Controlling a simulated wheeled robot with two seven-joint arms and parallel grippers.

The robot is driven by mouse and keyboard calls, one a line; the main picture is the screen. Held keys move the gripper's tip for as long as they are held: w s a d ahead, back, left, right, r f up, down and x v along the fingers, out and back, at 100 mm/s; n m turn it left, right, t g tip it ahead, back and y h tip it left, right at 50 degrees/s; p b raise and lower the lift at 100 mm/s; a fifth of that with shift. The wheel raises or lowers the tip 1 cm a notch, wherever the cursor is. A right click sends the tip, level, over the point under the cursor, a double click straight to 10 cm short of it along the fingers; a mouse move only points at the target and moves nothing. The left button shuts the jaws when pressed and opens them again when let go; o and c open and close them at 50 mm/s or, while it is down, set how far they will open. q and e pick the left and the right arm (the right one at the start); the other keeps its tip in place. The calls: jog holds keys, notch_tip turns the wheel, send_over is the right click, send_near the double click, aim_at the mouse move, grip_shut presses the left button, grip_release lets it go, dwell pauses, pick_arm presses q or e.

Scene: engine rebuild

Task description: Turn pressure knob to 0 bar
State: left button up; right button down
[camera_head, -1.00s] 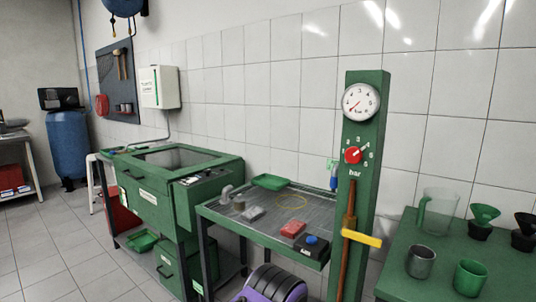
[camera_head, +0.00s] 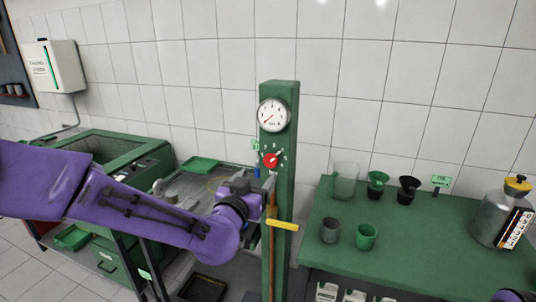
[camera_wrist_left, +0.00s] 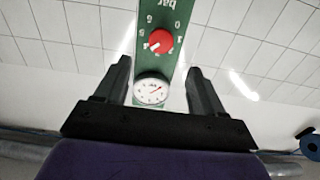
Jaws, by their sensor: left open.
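The red pressure knob (camera_head: 270,160) is on the front of a green post (camera_head: 279,200), with a ring of white numbers around it and a white pointer mark. The round white gauge (camera_head: 273,114) sits above it. In the left wrist view the knob (camera_wrist_left: 160,41) and gauge (camera_wrist_left: 151,90) appear upside down, and the fingers are spread wide with nothing between them. My left gripper (camera_head: 267,184) is just below the knob in the head view, apart from it as the wrist view shows. It is open (camera_wrist_left: 158,75). My right gripper is not in view.
A yellow lever (camera_head: 283,225) sticks out low on the post. A green table (camera_head: 420,235) at right holds a clear jug (camera_head: 345,180), cups, funnels and a large container (camera_head: 500,215). A green washing cabinet (camera_head: 105,150) and a grey worktop stand at left.

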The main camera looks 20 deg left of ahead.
aim_at(270, 162)
pick_arm(q)
jog(key=w+p, duration=0.3)
jog(key=w, duration=0.6)
jog(key=shift+f, duration=0.15)
jog(key=shift+w+d+f, duration=0.1)
jog(key=shift+w+d, duration=0.05)
jog(key=shift+w, duration=0.4)
jog(key=c, duration=1)
